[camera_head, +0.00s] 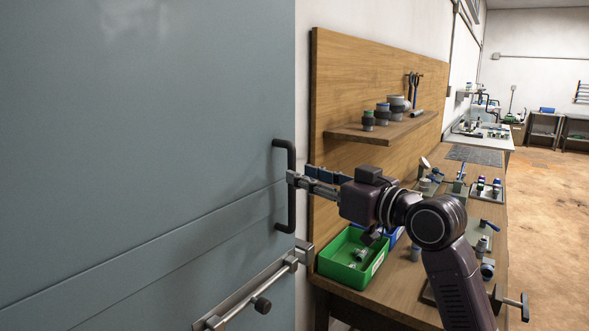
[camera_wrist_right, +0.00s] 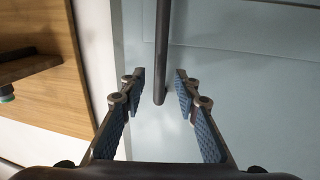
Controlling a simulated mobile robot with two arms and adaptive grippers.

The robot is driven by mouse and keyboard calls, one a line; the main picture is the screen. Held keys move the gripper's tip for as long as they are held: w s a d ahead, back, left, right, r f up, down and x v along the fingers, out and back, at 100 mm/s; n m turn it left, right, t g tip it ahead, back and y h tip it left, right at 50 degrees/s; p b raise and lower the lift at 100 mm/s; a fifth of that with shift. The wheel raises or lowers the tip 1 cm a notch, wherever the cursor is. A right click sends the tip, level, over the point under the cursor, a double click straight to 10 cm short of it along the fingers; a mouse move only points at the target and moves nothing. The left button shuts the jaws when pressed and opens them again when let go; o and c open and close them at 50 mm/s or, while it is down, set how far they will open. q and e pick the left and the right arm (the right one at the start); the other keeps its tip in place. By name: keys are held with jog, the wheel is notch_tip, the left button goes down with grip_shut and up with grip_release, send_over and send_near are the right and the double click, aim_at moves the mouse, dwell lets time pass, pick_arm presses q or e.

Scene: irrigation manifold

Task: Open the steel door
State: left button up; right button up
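The steel door (camera_head: 150,120) is a large blue-grey panel filling the left of the head view. It looks shut against the white wall. A dark vertical bar handle (camera_head: 291,212) is near its right edge. My right gripper (camera_head: 293,178) is at the handle's middle height in the head view. In the right wrist view its two blue-padded fingers (camera_wrist_right: 160,82) are open, with the handle (camera_wrist_right: 163,40) between them and gaps on both sides. Below is a slide bolt (camera_head: 250,298) with a round knob; whether it reaches its bracket is unclear. My left gripper is not in view.
A wooden workbench (camera_head: 400,290) stands right of the door, under my right arm, with a green bin (camera_head: 345,272) and fittings. A wooden back panel (camera_head: 340,70) carries a small shelf (camera_head: 375,132). Open brown floor (camera_head: 550,200) lies at the right.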

jog(key=shift+p+x, duration=0.5)
jog(key=shift+x, duration=1.85)
jog(key=shift+c, duration=0.4)
grip_shut()
